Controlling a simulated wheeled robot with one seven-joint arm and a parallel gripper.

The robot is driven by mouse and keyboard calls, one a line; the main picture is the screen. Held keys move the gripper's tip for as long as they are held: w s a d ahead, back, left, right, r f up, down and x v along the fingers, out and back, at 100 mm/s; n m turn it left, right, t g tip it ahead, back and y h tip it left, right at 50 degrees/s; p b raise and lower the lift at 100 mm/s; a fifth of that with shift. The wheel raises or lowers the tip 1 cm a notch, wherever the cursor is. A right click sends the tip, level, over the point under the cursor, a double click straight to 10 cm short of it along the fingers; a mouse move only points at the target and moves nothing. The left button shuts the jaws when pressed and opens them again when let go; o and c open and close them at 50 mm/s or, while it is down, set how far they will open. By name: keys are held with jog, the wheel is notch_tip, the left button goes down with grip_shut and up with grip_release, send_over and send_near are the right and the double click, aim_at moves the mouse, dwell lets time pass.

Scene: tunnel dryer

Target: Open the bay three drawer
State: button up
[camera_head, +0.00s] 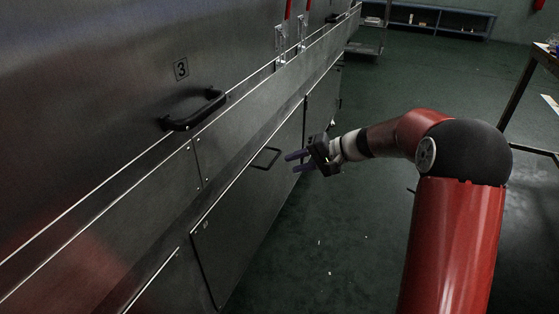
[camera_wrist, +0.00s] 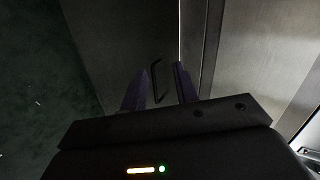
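The bay marked with a "3" label (camera_head: 181,69) is a steel panel at the left of the head view, with a thick black bar handle (camera_head: 194,110) below the label. Lower down is a steel front (camera_head: 245,215) with a thin black handle (camera_head: 266,158) near its top edge. My gripper (camera_head: 297,161) is open and empty, just right of that thin handle and apart from it as far as I can tell. In the wrist view the thin handle (camera_wrist: 157,80) shows between and beyond the two purple fingers (camera_wrist: 160,88).
Red-handled levers (camera_head: 288,30) stand along the machine farther back. A table (camera_head: 540,60) is at the right edge and a low shelf (camera_head: 440,20) at the far wall. The dark green floor (camera_head: 350,240) beside the machine is mostly clear, with small pale specks.

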jog(key=w+d+f+m+t+y, duration=0.1)
jog(key=w+f+m+t+y, duration=0.15)
jog(key=w+f, duration=0.55)
jog(key=w+a, duration=0.3)
jog(key=a, duration=0.4)
jog(key=shift+w+f, duration=0.2)
jog(key=shift+w, duration=0.1)
jog(key=shift+y, duration=0.25)
grip_shut()
